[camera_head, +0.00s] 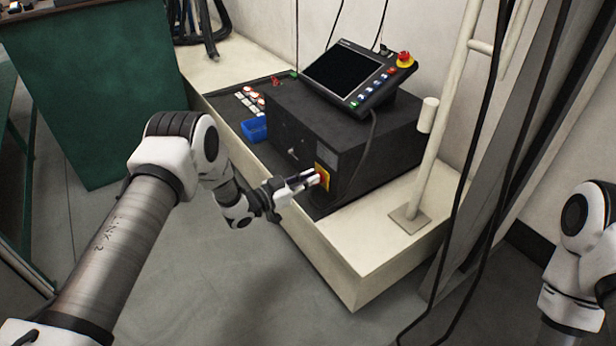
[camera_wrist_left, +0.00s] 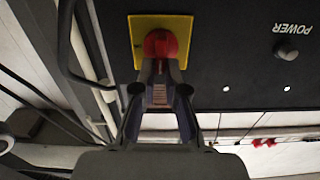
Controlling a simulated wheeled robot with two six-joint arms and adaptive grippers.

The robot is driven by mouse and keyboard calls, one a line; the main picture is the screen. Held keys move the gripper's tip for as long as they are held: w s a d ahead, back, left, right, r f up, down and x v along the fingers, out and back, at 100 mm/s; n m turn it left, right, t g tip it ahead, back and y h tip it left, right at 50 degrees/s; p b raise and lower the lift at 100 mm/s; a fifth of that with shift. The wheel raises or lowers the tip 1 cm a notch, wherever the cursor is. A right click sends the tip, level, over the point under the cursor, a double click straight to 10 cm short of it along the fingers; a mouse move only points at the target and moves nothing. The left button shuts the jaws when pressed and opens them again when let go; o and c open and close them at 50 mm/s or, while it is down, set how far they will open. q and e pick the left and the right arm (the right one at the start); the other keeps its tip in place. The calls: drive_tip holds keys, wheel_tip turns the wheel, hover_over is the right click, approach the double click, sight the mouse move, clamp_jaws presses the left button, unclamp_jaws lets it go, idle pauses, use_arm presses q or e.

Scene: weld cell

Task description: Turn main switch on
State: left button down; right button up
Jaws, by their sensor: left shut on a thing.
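The main switch is a red knob on a yellow plate (camera_head: 322,177), on the front of a black control box (camera_head: 345,130). My left gripper (camera_head: 316,179) is at the switch, its fingers shut on the red knob. In the left wrist view the red knob (camera_wrist_left: 161,43) sits between the fingertips of the left gripper (camera_wrist_left: 161,65), in front of the yellow plate (camera_wrist_left: 143,28). The fingers hide part of the knob. My right arm shows at the right edge of the head view; its gripper is out of the picture.
A tablet-like pendant (camera_head: 345,72) with a red emergency button (camera_head: 405,59) lies on the box. A blue bin (camera_head: 254,129) stands left of it. A pale post (camera_head: 428,150) and hanging cables are to the right. A POWER knob (camera_wrist_left: 287,52) shows in the wrist view.

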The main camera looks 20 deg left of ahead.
use_arm(q)
drive_tip(key=m+p, duration=0.1)
drive_tip(key=m, duration=0.2)
drive_tip(key=m+p, duration=0.1)
drive_tip(key=m, duration=0.2)
drive_tip(key=d+m+p, duration=0.1)
drive_tip(key=m+p, duration=0.1)
drive_tip(key=shift+s+m, duration=0.25)
drive_tip(key=shift+m, duration=0.15)
drive_tip(key=m, duration=0.2)
drive_tip(key=m+p, duration=0.1)
drive_tip(key=m, duration=0.1)
drive_tip(key=shift+f+p, duration=0.3)
drive_tip(key=m, duration=0.3)
drive_tip(key=m+p, duration=0.1)
drive_tip(key=shift+f+m, duration=0.25)
drive_tip(key=shift+m, duration=0.05)
drive_tip(key=shift+w, duration=0.1)
drive_tip(key=c, duration=1.2)
unclamp_jaws()
drive_tip(key=shift+f, duration=0.1)
